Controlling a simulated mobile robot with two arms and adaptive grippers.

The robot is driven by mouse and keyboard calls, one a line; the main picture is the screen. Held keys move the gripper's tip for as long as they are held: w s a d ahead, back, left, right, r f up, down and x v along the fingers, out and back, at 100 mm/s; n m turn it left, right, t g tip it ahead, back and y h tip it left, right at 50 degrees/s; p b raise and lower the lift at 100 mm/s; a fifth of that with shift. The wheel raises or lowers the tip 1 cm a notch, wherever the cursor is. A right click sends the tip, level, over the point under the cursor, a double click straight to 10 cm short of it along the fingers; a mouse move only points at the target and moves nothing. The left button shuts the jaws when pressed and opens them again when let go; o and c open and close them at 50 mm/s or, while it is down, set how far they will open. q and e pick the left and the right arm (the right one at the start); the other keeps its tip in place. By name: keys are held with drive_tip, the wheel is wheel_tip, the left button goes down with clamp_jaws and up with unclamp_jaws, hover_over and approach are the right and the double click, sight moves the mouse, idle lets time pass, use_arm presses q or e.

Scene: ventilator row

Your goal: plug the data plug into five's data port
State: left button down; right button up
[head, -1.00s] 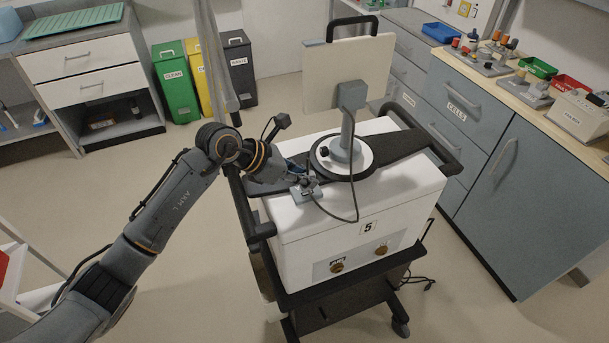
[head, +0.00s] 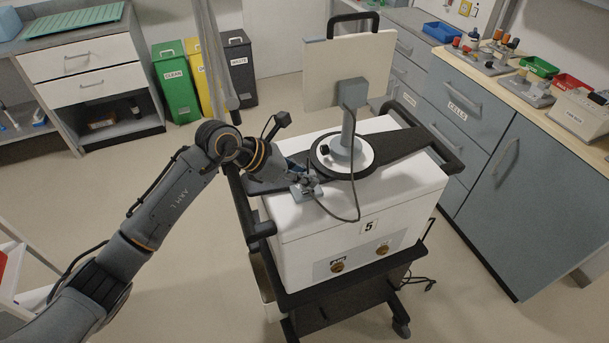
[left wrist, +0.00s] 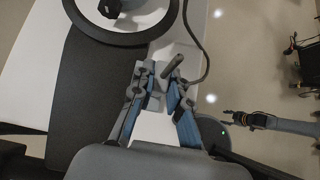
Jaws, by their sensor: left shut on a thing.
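The ventilator marked 5 (head: 345,240) is a white box on a dark cart. My left gripper (head: 303,183) is at the left part of its top. In the left wrist view, the gripper (left wrist: 158,88) is shut on a small grey plug (left wrist: 154,100), largely hidden between the fingers. A dark cable (head: 357,205) runs from the screen's post, loops over the front edge and comes back to the gripper. A small grey block (head: 304,191) shows at the fingertips; I cannot tell whether it is the data port, or whether the plug is seated. My right gripper (left wrist: 234,118) shows small in the left wrist view.
The screen (head: 350,75) stands on a post on a round base (head: 341,157) just right of my left gripper. The ventilator's front has two brown round fittings (head: 337,267).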

use_arm(q)
drive_tip(key=shift+f+b, duration=0.8)
drive_tip(key=shift+f, duration=0.1)
idle(0.3)
idle(0.6)
drive_tip(key=c, duration=1.2)
unclamp_jaws()
